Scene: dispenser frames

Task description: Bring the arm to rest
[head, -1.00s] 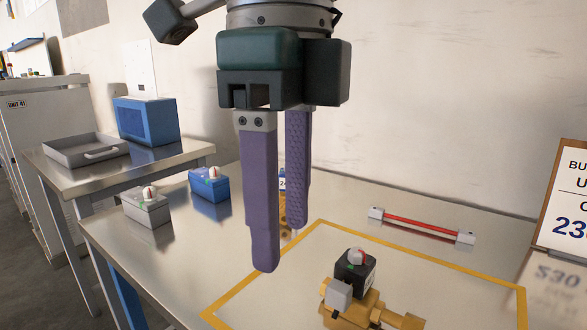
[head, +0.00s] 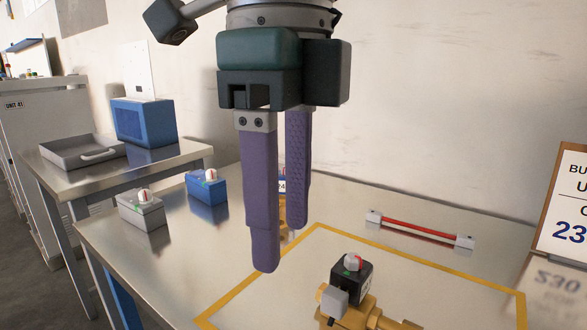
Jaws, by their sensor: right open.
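My right gripper (head: 281,250) hangs in the middle of the head view, pointing down, with two purple fingers apart and nothing between them. It is above the metal table (head: 130,255). A brass valve with a black coil block (head: 351,279) sits on the table, inside a yellow outlined area, to the lower right of the fingers. A brass-coloured part (head: 284,215) behind the fingers is mostly hidden by them. My left gripper is not in view.
A grey box (head: 141,211) and a blue box (head: 207,187) stand at the table's left. A red bar with grey ends (head: 418,228) lies at the back right. A sign (head: 570,225) stands at the right edge. A side table with a grey tray (head: 80,152) is at far left.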

